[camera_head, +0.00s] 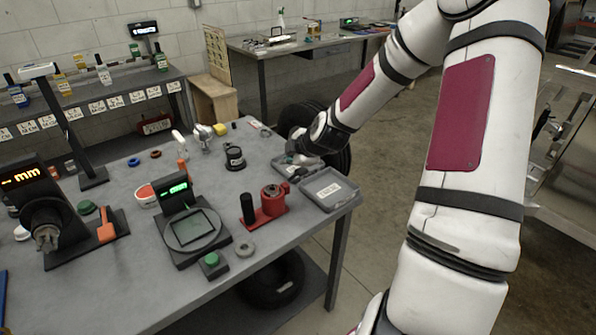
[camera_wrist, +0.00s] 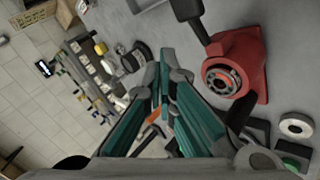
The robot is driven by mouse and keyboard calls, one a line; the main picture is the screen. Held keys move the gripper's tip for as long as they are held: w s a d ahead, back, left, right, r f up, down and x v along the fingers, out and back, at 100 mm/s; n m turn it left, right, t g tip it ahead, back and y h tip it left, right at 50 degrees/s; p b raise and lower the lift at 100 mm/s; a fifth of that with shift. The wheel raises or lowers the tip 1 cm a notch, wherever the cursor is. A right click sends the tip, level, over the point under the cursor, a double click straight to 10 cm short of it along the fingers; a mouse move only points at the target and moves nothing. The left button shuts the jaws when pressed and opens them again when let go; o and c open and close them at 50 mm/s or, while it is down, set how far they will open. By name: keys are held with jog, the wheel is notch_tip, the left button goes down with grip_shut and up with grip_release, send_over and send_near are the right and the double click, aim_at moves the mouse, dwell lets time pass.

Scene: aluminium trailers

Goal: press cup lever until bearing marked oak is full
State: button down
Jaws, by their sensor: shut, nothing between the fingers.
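A red device (camera_head: 270,200) with a black upright lever (camera_head: 247,208) stands near the table's right front part. In the wrist view the red device (camera_wrist: 242,52) is at the upper right, with a ring-shaped bearing (camera_wrist: 222,77) in its round cup and the black lever (camera_wrist: 190,15) reaching to the top edge. I cannot read any oak marking or tell how full the bearing is. My gripper (camera_wrist: 166,78), with teal fingers, is shut and empty, left of the device and apart from it. In the head view my gripper (camera_head: 298,158) is above the table behind the red device.
A grey lidded tray (camera_head: 330,190) lies right of the device at the table edge. A black pot (camera_head: 235,158) stands behind.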

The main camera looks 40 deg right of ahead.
jog(key=r, duration=0.1)
jog(key=r+p, duration=0.1)
jog(key=shift+a+r, duration=0.3)
jog(key=shift+a, duration=0.05)
dwell(0.5)
